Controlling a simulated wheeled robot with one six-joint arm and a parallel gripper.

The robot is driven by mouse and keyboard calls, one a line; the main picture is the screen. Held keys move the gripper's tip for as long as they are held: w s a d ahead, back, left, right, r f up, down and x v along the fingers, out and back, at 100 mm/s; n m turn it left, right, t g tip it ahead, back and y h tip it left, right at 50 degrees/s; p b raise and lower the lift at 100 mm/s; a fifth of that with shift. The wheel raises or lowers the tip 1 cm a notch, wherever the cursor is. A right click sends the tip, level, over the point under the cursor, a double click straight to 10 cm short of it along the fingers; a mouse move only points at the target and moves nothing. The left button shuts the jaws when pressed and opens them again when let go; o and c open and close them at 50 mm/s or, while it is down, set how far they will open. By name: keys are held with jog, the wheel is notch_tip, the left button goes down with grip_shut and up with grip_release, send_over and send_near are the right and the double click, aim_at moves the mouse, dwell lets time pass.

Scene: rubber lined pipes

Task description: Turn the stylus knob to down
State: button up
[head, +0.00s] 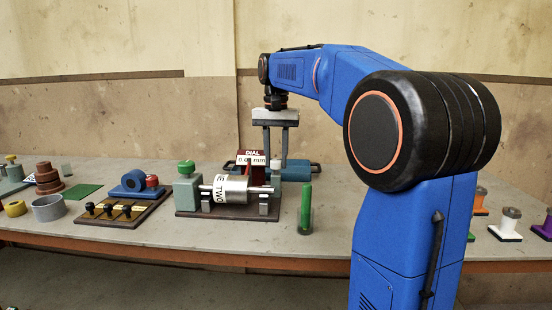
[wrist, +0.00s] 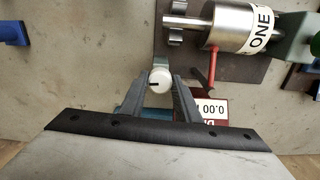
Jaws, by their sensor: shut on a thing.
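The stylus knob (wrist: 160,78) is a round white cap with a short black mark pointing left in the wrist view. My gripper (wrist: 161,84) has one finger on each side of it and is shut on it. In the head view my gripper (head: 275,156) points straight down behind the silver drum; the knob cannot be made out there. A thin red arm (wrist: 212,72) reaches to the silver drum (wrist: 236,24), which is lettered ONE in the wrist view. The red dial block (wrist: 214,108) is partly hidden by a finger; its display (head: 251,160) shows in the head view.
The drum (head: 230,189) stands on a dark base with a green block (head: 187,186) at its left. A green rod in a clear cup (head: 305,212) stands at right front. A blue-ringed fixture (head: 134,182) and black knobs (head: 108,210) lie left.

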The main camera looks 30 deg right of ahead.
aim_at(276, 160)
jog(key=shift+m, duration=0.5)
jog(key=shift+r, duration=0.1)
jog(key=o, duration=1)
jog(key=shift+o, duration=0.2)
notch_tip(276, 160, up, 17)
jog(key=shift+r, duration=0.1)
dwell(0.4)
